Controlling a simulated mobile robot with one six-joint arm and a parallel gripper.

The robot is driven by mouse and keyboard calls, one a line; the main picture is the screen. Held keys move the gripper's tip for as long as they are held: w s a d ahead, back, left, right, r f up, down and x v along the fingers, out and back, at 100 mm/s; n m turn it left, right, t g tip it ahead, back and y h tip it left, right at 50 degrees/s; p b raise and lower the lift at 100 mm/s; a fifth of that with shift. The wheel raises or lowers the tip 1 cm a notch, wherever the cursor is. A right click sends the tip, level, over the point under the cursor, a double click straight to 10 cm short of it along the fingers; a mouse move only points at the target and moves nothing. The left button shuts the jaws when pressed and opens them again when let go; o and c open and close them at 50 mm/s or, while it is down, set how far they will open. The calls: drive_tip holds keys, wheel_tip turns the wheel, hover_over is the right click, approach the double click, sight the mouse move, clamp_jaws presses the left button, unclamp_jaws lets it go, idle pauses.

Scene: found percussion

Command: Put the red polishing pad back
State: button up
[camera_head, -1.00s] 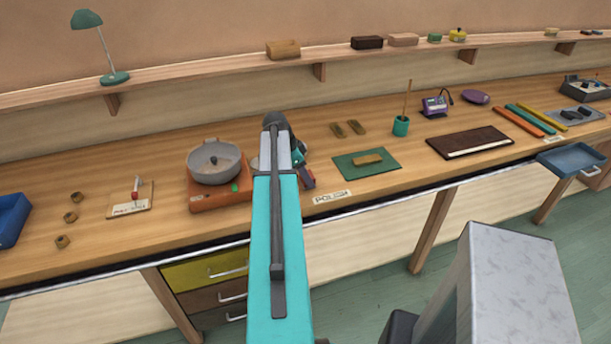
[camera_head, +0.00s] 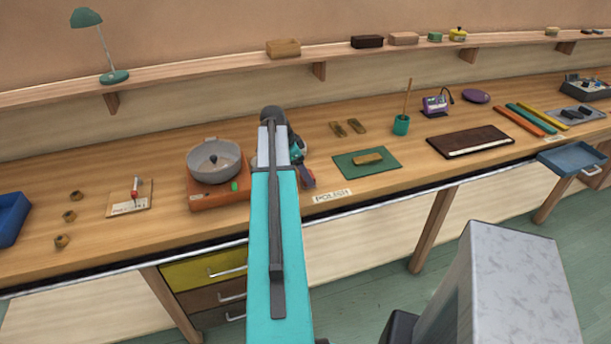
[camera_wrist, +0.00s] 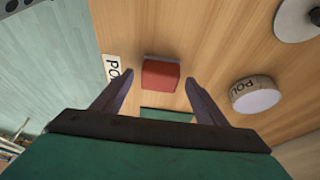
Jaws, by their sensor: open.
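In the wrist view the red polishing pad (camera_wrist: 160,75) is a small red block on the wooden bench top, beside a white label strip (camera_wrist: 112,69). My gripper (camera_wrist: 160,88) is open, its two dark fingers spread to either side of the pad in the picture. No contact shows, and I cannot tell the height left between them. A strip of green mat (camera_wrist: 166,114) shows just below the pad in that view. In the head view my gripper (camera_head: 306,177) is largely behind my arm, and I cannot make out the pad there.
A round white tin (camera_wrist: 256,97) with lettering stands right of the pad in the wrist view. In the head view a grey bowl on an orange base (camera_head: 215,198) stands left of my arm. A tan block (camera_head: 368,159) lies on the green mat (camera_head: 384,155) to the right.

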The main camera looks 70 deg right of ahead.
drive_tip(key=b+v, duration=0.3)
drive_tip(key=v, duration=0.7)
drive_tip(key=shift+r, duration=0.25)
idle(0.7)
